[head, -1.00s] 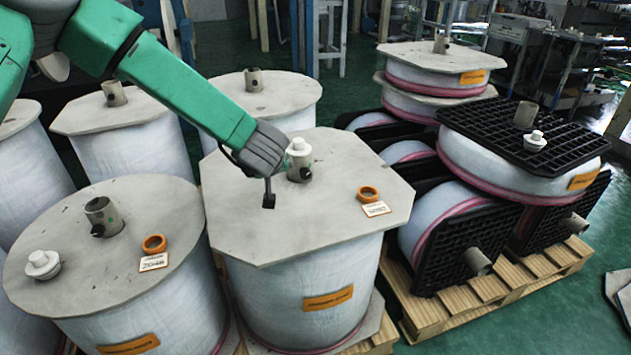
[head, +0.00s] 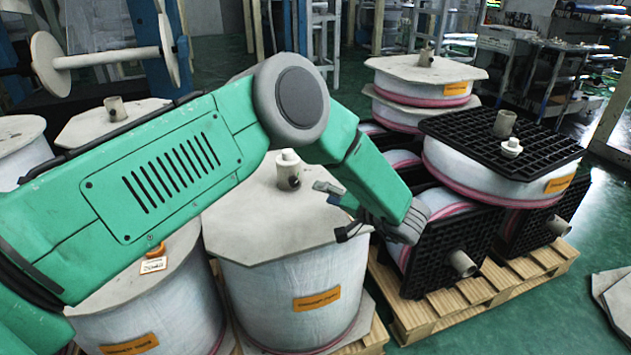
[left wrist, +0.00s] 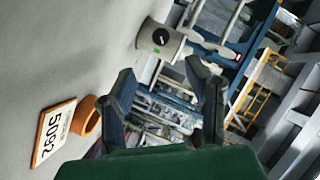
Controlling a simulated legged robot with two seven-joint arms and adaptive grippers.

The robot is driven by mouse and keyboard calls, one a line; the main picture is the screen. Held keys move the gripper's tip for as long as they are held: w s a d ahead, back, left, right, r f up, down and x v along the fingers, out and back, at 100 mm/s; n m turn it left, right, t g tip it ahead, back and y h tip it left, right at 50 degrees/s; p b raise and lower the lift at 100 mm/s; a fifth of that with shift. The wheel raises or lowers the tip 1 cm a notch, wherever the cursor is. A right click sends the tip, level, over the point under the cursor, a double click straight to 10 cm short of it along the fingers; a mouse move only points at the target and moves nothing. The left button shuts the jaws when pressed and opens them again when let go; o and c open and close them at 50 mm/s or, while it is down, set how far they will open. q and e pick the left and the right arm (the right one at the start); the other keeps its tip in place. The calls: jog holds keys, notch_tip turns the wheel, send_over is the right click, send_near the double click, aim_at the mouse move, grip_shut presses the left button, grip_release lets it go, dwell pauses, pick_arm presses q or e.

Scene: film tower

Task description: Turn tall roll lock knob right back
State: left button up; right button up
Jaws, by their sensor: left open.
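The tall roll (head: 290,268) stands in the middle of the head view, with a grey octagonal lid (head: 245,225) and an orange label. A grey core tube (head: 282,179) rises from the lid, with a white cap (head: 288,157) on top. A dark round knob (head: 294,182) sits on the tube's side; in the left wrist view it is a black dial (left wrist: 161,37) with a light mark. My left gripper (head: 335,212) is open and empty above the lid's right side, apart from the knob. In the left wrist view its fingers (left wrist: 165,100) are spread, the tube beyond them.
An orange ring (left wrist: 87,118) and a numbered tag (left wrist: 53,132) lie on the lid. My left arm covers much of the front-left roll (head: 150,315). Black-flanged rolls (head: 440,240) on a pallet (head: 490,290) stand close at right.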

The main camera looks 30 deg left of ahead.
aim_at(295, 184)
pick_arm(q)
jog(key=shift+d+g, duration=0.3)
jog(key=shift+d, duration=0.6)
jog(key=shift+f+m, duration=0.1)
jog(key=shift+m, duration=0.2)
jog(key=b+x, duration=0.2)
jog(key=x, duration=1.1)
jog(key=shift+r+b, duration=0.2)
jog(key=shift+b, duration=0.1)
jog(key=shift+a+f, duration=0.1)
jog(key=shift+a, duration=0.5)
jog(key=shift+d, duration=0.1)
grip_shut()
